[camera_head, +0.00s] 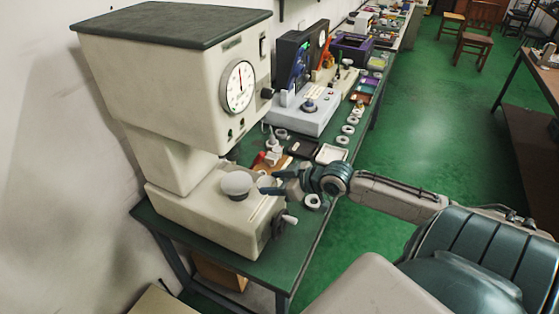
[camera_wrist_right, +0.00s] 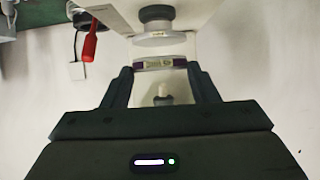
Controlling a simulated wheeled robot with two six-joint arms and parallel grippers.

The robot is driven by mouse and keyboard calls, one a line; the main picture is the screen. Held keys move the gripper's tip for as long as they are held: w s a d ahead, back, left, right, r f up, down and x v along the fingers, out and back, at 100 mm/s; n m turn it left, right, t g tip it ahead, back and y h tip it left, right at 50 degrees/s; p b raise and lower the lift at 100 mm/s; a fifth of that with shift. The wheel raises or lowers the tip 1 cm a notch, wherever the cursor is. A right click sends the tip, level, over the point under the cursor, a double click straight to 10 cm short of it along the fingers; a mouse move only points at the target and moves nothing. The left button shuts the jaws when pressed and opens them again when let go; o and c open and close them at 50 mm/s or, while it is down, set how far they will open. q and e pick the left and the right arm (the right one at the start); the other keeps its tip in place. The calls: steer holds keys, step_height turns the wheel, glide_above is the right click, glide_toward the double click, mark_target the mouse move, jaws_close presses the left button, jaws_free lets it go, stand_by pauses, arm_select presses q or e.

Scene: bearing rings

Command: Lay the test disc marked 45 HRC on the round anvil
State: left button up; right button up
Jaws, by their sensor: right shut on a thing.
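My right gripper (camera_head: 261,186) reaches in from the right over the hardness tester's base. In the right wrist view its two dark fingers (camera_wrist_right: 160,70) are shut on a thin test disc (camera_wrist_right: 160,63), seen edge-on with a label and purple patches. I cannot read its number. The round silver anvil (camera_wrist_right: 160,40) on its dark stem shows close to the disc, with a narrow gap between them. That view appears upside down, so the disc is above the anvil. In the head view a pale round top (camera_head: 236,182) lies at the fingertips. The left gripper is out of view.
The tester (camera_head: 170,75) with its dial (camera_head: 239,86) overhangs the spot. The pale indenter (camera_wrist_right: 161,91) shows beyond the fingers. A red-handled tool (camera_wrist_right: 90,42) is off to one side. Several rings (camera_head: 348,130) and trays (camera_head: 331,153) lie along the green bench.

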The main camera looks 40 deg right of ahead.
mark_target(247, 186)
steer(key=b+x, duration=0.2)
steer(key=shift+w, duration=0.4)
steer(key=w+b, duration=0.1)
steer(key=w+a+b, duration=0.1)
steer(key=w+f+b, duration=0.1)
steer(key=w, duration=0.1)
steer(key=shift+w+a, duration=0.1)
steer(key=shift+a, duration=0.3)
steer(key=shift+w+a+f+b, duration=0.15)
steer(key=shift+w+a+b, duration=0.05)
steer(key=shift+w+b, duration=0.25)
steer(key=shift+w+a+f+b, duration=0.1)
steer(key=shift+w+a+b, duration=0.15)
steer(key=shift+w, duration=0.3)
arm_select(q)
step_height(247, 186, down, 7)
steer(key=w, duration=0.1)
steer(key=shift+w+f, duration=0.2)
arm_select(e)
steer(key=shift+w+a, duration=0.1)
steer(key=shift+w, duration=0.2)
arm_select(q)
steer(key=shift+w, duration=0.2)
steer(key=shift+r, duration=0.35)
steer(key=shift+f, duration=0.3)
arm_select(e)
steer(key=shift+f, duration=0.5)
